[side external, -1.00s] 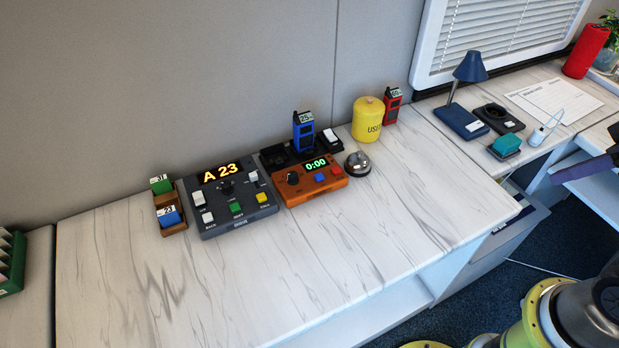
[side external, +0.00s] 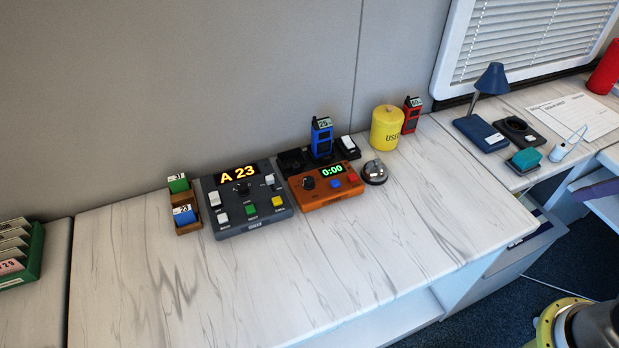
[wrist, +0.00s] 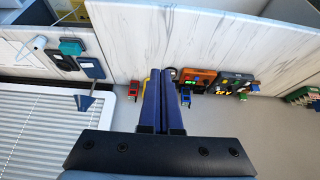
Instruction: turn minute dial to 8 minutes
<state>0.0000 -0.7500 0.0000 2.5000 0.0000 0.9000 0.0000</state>
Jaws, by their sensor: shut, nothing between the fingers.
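The orange timer box (side external: 332,187) sits on the white desk, with a black dial (side external: 308,183) on its left part. Its green display (side external: 331,170) reads 0:00. A blue button (side external: 337,182) and a red button (side external: 351,177) are beside the dial. The orange box also shows in the wrist view (wrist: 199,75), upside down and far off. My gripper (wrist: 163,72) is in the wrist view only, its two blue fingers shut and empty, well away from the box. The dial's pointer is too small to read.
A grey console (side external: 262,215) showing A 23 stands left of the timer. A bell (side external: 375,172) is close on its right. A blue handset (side external: 321,138) in a black dock and a yellow canister (side external: 386,130) are behind. The desk front (side external: 330,270) is clear.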

